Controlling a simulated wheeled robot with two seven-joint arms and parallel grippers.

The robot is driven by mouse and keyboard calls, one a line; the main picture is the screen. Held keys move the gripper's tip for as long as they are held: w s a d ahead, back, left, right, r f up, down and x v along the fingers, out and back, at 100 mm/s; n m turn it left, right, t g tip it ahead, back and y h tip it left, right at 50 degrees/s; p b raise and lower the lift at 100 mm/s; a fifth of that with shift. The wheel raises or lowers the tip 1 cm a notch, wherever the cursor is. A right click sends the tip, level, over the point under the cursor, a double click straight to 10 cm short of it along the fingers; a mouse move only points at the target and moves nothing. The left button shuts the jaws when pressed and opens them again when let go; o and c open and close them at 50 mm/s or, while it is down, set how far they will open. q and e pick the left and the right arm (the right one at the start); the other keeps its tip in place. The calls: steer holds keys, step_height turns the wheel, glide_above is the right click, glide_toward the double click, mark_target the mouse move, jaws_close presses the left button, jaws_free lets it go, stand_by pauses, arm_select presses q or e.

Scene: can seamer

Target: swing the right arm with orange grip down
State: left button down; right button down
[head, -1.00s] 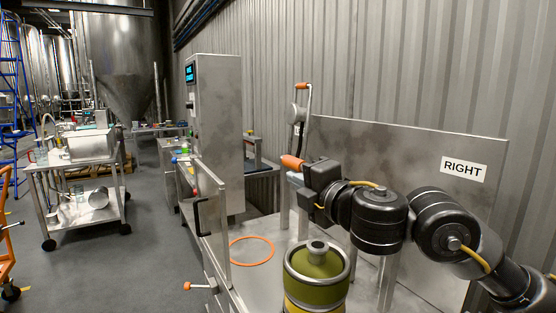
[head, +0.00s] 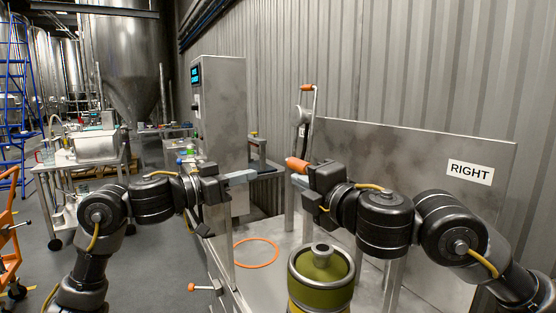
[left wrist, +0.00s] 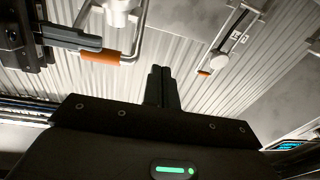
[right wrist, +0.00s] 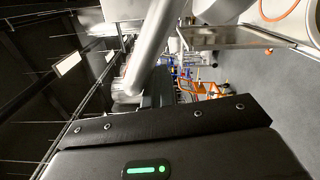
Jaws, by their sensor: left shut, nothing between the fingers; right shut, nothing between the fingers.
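An orange grip (head: 297,164) sits right beside my right gripper (head: 297,181), whose fingers are shut just below it; I cannot tell if they touch. In the left wrist view this orange grip (left wrist: 100,57) is on a bent metal bar next to my right gripper (left wrist: 75,38). A second orange grip (head: 307,87) is at the top of a raised crank; it also shows in the left wrist view (left wrist: 204,73). My left gripper (head: 240,177) is shut and empty, left of the right one, its fingers pointing right.
A RIGHT sign (head: 470,172) is on a metal panel behind my right arm. A green keg-like can (head: 322,266) stands below my right gripper. A tall machine column (head: 218,110) rises behind my left gripper. An orange ring (head: 256,253) lies on the table. A round post (right wrist: 155,45) is close ahead in the right wrist view.

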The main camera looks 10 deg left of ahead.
arm_select(q)
steer(key=m+g+h, duration=0.1)
steer(key=m, duration=0.1)
glide_toward(287, 158)
step_height(287, 158, up, 4)
steer(key=x, duration=0.8)
step_height(287, 158, down, 4)
steer(key=shift+s+a+f, duration=0.1)
arm_select(e)
steer(key=shift+r, duration=0.2)
